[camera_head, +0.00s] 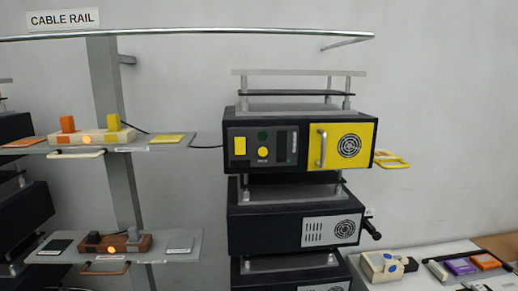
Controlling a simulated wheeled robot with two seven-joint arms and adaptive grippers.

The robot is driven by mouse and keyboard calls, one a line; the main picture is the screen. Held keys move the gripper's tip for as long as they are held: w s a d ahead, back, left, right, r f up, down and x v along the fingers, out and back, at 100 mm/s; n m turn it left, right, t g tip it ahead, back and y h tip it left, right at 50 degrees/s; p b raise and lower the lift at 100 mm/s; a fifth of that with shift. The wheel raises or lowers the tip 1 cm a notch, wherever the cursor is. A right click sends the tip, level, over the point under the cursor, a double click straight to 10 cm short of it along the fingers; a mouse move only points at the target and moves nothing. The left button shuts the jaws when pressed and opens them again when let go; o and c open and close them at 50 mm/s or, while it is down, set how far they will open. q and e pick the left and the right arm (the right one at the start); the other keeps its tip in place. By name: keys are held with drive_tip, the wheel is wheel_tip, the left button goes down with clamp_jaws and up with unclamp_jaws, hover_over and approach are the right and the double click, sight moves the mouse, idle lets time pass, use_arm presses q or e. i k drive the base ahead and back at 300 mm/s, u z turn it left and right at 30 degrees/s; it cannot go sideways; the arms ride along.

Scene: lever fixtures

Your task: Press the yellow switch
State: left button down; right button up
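On the upper left shelf, a cream switch base (92,137) carries an upright yellow switch lever (114,122) at its right end and an upright orange lever (67,124) at its left end. A yellow card (167,139) lies on the shelf to the right of the base. The black box in the middle also has a round yellow button (263,152) and a yellow square plate (240,146) on its front. Neither of my grippers is in view.
The upper glass shelf (190,141) has a handle under its front edge. A lower shelf (190,248) holds a brown base (120,243) with grey levers. The black box (300,122) has a yellow handled door. A cable rail (200,32) runs above. A table (440,255) stands lower right.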

sight(240, 142)
drive_tip(key=u, duration=1.9)
drive_tip(key=k, duration=1.2)
drive_tip(key=z, duration=1.7)
drive_tip(key=i, duration=0.5)
drive_tip(key=u, duration=0.05)
